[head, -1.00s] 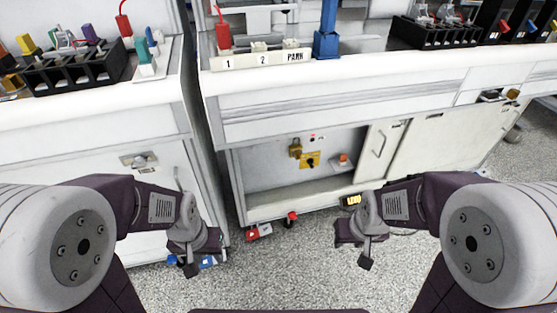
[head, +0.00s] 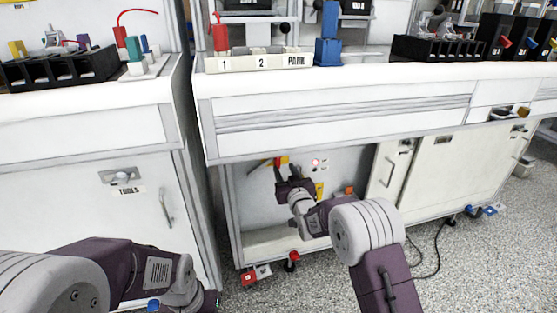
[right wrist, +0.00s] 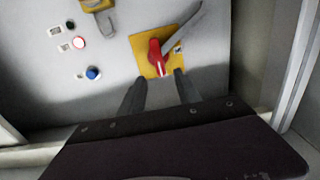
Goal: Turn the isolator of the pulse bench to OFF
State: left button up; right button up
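The isolator is a red handle (right wrist: 155,54) on a yellow plate (right wrist: 141,42) in the right wrist view, on a pale panel. In the head view its red and yellow (head: 283,160) show just above my right gripper (head: 282,172), inside the open bay of the bench. In the right wrist view the two fingers of my right gripper (right wrist: 160,78) are apart and empty, near the handle's lower end. I cannot tell if they touch it. A grey lever (right wrist: 184,33) slants away from the plate. My left gripper (head: 208,300) is at the bottom edge, mostly hidden.
The bay's open door (head: 391,170) stands right of my arm. The bench top (head: 400,75) overhangs the bay.

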jog(key=b+x, duration=0.4)
jog(key=x, duration=0.4)
jog(key=shift+w, duration=0.35)
jog(key=shift+c, duration=0.3)
grip_shut()
